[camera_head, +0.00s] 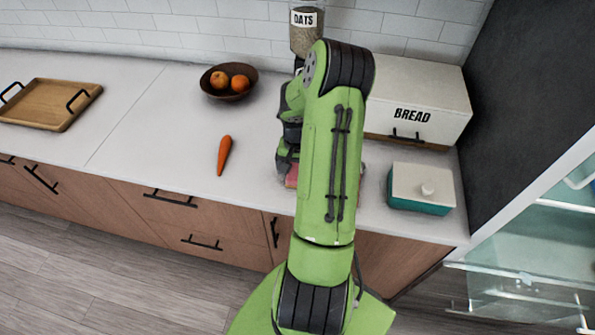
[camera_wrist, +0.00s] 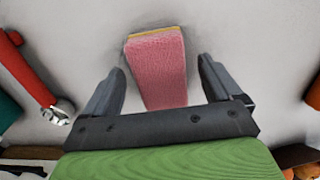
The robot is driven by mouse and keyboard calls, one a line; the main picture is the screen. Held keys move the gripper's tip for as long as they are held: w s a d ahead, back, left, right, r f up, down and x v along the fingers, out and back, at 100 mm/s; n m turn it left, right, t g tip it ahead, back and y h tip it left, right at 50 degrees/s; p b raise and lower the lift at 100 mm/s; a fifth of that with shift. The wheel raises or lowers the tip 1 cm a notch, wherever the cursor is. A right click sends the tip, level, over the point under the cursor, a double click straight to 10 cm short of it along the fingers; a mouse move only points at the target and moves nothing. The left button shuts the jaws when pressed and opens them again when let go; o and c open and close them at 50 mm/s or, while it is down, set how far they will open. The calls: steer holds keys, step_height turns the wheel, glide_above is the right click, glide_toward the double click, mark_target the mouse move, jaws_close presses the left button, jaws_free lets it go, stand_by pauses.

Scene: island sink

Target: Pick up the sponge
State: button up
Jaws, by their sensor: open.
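The sponge (camera_wrist: 157,70) is a pink block with a yellow edge, lying on the light countertop in the wrist view. My gripper (camera_wrist: 161,75) is open, with one finger on each side of the sponge. Clear gaps show between the fingers and its sides. How far the fingertips are above the counter is hard to tell. In the head view my green arm hides most of the sponge; a small pink part (camera_head: 291,178) shows beside my gripper (camera_head: 283,168).
A red-handled tool with a metal end (camera_wrist: 28,72) lies beside the sponge. A carrot (camera_head: 224,155), a fruit bowl (camera_head: 213,90), a teal lidded dish (camera_head: 420,207), a bread box (camera_head: 430,95) and an oats jar (camera_head: 303,38) stand around. A wooden tray (camera_head: 48,108) is far left.

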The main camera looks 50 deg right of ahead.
mark_target(297, 171)
steer(key=c, duration=1.1)
step_height(297, 171, up, 10)
steer(key=shift+r+p, duration=0.1)
steer(key=shift+p, duration=0.2)
steer(key=o, duration=0.3)
steer(key=shift+c, duration=1.2)
steer(key=shift+s, duration=0.1)
